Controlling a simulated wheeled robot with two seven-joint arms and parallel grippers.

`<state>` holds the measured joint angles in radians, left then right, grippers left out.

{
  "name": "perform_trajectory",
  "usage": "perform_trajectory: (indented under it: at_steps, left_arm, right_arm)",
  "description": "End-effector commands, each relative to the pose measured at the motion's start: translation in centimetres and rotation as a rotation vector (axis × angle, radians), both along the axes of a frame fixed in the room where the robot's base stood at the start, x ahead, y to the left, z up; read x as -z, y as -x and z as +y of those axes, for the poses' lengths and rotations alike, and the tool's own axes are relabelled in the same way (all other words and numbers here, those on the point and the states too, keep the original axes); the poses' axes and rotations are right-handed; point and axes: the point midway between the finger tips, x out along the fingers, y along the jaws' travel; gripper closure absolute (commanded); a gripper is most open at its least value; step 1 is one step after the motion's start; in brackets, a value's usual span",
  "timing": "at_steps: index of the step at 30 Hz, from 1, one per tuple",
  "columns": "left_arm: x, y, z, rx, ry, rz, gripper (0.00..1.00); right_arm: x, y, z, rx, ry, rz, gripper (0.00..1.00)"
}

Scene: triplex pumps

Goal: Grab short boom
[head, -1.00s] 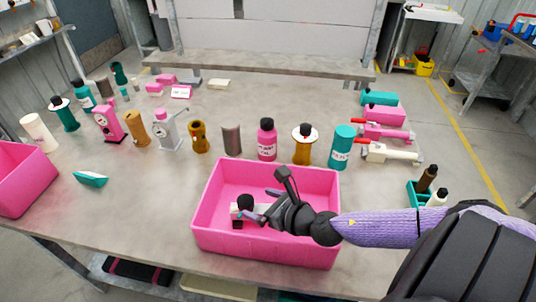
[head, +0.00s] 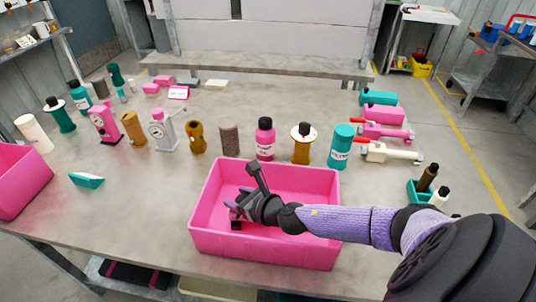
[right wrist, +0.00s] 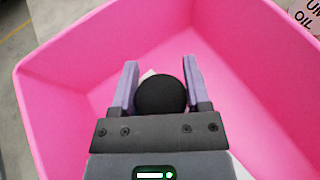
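A small part with a round black end (right wrist: 160,95) and a bit of white (right wrist: 149,73) lies in the pink bin (head: 207,238). I cannot tell for sure that it is the short boom. My right gripper (right wrist: 160,80) is inside the bin, its two purple fingers apart, one on each side of the black end. Contact with the part is not clear. In the head view my right gripper (head: 238,205) covers most of the part. My left gripper is not in view.
Several bottles and pumps stand behind the bin, among them a pink bottle (head: 265,139) and a teal cylinder (head: 340,147). A second pink bin (head: 20,180) stands at the left edge. A teal block (head: 86,180) lies between, with free table around it.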

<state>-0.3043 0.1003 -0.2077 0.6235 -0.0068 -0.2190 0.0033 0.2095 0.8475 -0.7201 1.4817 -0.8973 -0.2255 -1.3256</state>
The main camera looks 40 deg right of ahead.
Motion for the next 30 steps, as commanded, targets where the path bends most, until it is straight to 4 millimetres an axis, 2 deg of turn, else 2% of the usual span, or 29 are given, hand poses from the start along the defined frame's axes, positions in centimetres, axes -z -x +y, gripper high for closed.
perform_trajectory:
  at_steps: [1,5,6,19,22,26,29,30]
  left_arm:
    - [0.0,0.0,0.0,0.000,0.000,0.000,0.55]
    - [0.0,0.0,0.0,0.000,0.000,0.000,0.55]
    - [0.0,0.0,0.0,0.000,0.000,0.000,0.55]
    - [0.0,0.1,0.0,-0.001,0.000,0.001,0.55]
    - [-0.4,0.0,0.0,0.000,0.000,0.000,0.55]
    - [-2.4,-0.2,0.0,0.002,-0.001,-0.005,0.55]
    - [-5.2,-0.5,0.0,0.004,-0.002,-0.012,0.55]
    - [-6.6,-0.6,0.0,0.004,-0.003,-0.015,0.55]
  right_arm:
    - [0.0,0.0,0.0,0.000,0.000,0.000,0.70]
    - [0.0,0.0,0.0,0.000,0.000,0.000,0.97]
    - [0.0,0.0,0.0,0.000,0.000,0.000,1.00]
    - [-0.1,0.0,0.0,0.000,0.001,-0.001,1.00]
    - [-0.6,0.0,0.0,0.000,0.001,-0.002,1.00]
    - [-3.1,-0.1,0.0,-0.002,0.001,-0.005,1.00]
    - [-6.8,-0.1,0.0,-0.002,0.002,-0.008,1.00]
    - [-8.7,-0.1,-0.1,-0.002,0.004,-0.009,1.00]
